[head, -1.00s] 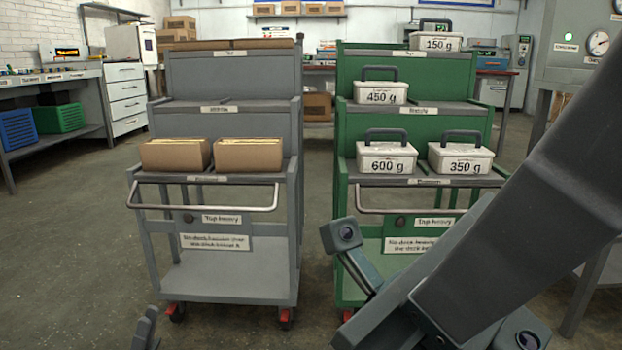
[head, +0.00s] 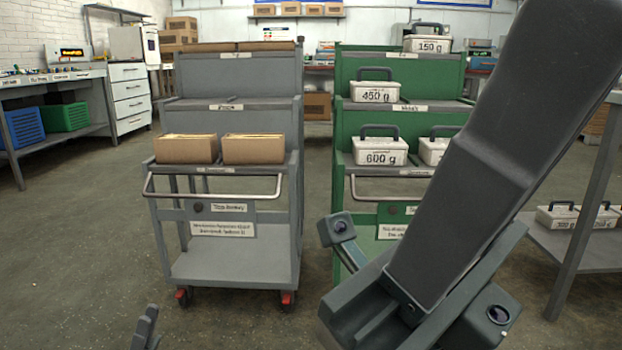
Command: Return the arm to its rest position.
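My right arm (head: 490,160) is a large dark shape slanting from the upper right to the lower middle of the head view. It covers part of the green cart. Its fingers do not show. Of my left gripper (head: 145,328), only a small dark finger part shows at the bottom left edge. It is over the floor, apart from the grey cart, and whether it is open or shut cannot be seen.
A grey cart (head: 232,266) carries brown boxes (head: 186,149). A green cart (head: 350,205) carries labelled white weight boxes (head: 380,151). A table (head: 575,250) with weight boxes stands right. A bench (head: 45,82) stands left. Floor left of the grey cart is clear.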

